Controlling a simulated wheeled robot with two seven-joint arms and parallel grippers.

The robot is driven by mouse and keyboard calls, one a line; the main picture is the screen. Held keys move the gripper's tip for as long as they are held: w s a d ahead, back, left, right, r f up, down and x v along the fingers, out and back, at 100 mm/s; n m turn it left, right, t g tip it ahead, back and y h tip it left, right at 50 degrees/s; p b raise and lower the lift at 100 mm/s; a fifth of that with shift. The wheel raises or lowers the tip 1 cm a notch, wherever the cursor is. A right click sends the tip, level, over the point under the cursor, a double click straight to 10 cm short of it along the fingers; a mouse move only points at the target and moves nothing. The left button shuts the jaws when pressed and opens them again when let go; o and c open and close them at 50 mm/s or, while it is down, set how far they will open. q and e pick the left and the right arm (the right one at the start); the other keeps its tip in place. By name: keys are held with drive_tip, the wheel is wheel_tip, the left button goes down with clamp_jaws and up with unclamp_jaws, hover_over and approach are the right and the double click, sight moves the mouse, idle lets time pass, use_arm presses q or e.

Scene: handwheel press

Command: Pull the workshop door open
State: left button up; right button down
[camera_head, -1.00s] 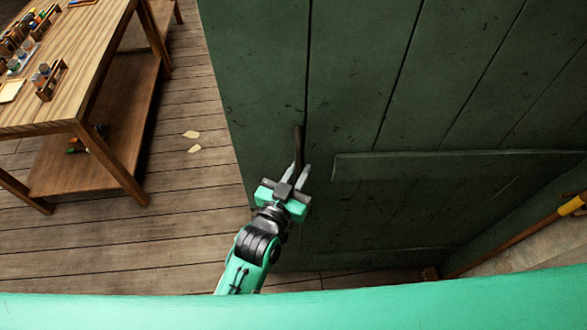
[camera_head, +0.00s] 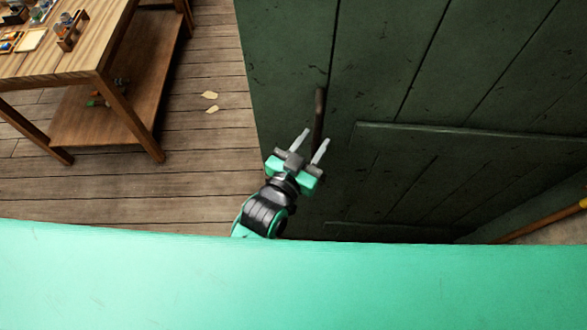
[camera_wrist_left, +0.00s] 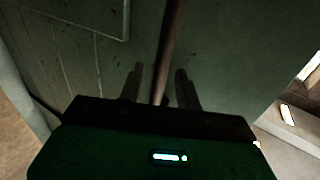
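The workshop door (camera_head: 440,60) is dark green planking. It stands ajar, with plank floor showing past its left edge. Its dark upright bar handle (camera_head: 319,110) is near that edge; it also shows in the left wrist view (camera_wrist_left: 171,45). My left gripper (camera_head: 314,144) is at the handle's lower end with its fingers spread apart. In the left wrist view the bar runs between the two fingers (camera_wrist_left: 160,88), with a gap on each side. Whether the bar is deep between the fingertips is hard to tell. My right gripper is out of view.
A wooden workbench (camera_head: 75,70) with small items stands at the left, beyond the door edge. Pale scraps (camera_head: 210,95) lie on the plank floor (camera_head: 205,150), which is otherwise clear there. A yellow-ended wooden pole (camera_head: 540,224) leans at the lower right.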

use_arm(q)
drive_tip(key=b+v, duration=0.3)
drive_tip(key=v, duration=0.8)
drive_tip(key=shift+s+b, duration=0.3)
drive_tip(key=shift+b, duration=0.1)
drive_tip(key=s+a+f+g+y, duration=0.1)
drive_tip(key=a+f+g+y, duration=0.15)
drive_tip(key=f, duration=1.75)
drive_tip(key=s+a+f+g+y, duration=0.1)
drive_tip(key=a+f+g+y, duration=0.2)
drive_tip(key=f, duration=1.8)
drive_tip(key=s+a+f+n+g+y, duration=0.1)
drive_tip(key=s+a+f+g, duration=0.2)
drive_tip(key=s+a+f, duration=0.3)
drive_tip(key=s+a+f+n+g+y, duration=0.1)
drive_tip(key=s+a+f+g, duration=0.2)
drive_tip(key=s+a+f, duration=0.3)
drive_tip(key=s+a+f+n+g+y, duration=0.1)
drive_tip(key=s+a+f+g, duration=0.2)
drive_tip(key=s+f, duration=1)
drive_tip(key=a+f+b, duration=0.1)
drive_tip(key=a, duration=0.1)
drive_tip(key=shift+s+a, duration=0.25)
drive_tip(key=shift+a, duration=0.15)
